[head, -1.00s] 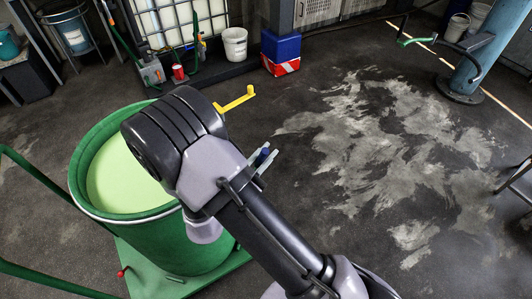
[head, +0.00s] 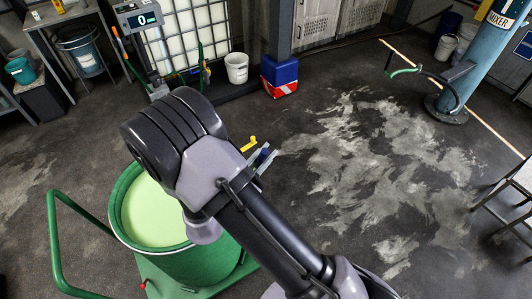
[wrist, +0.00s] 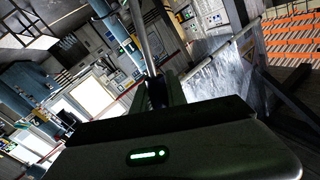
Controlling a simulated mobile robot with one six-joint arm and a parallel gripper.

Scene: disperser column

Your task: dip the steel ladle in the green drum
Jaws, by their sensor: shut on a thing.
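The green drum (head: 119,222) stands at the lower left in the head view, its open top full of pale green liquid (head: 150,212). My arm crosses in front of its right side and hides part of its rim. In the wrist view my gripper (wrist: 157,92) is shut on the steel ladle, whose shiny shaft (wrist: 138,35) runs up from the jaws. The ladle's bowl is not in sight.
The drum stands on a green trolley with a tall handle (head: 53,240). A yellow lever (head: 250,144) shows beside my arm. A white bucket (head: 237,68) and blue-and-red box (head: 279,74) stand behind. A blue mixer column (head: 487,60) is at right. The stained middle floor is clear.

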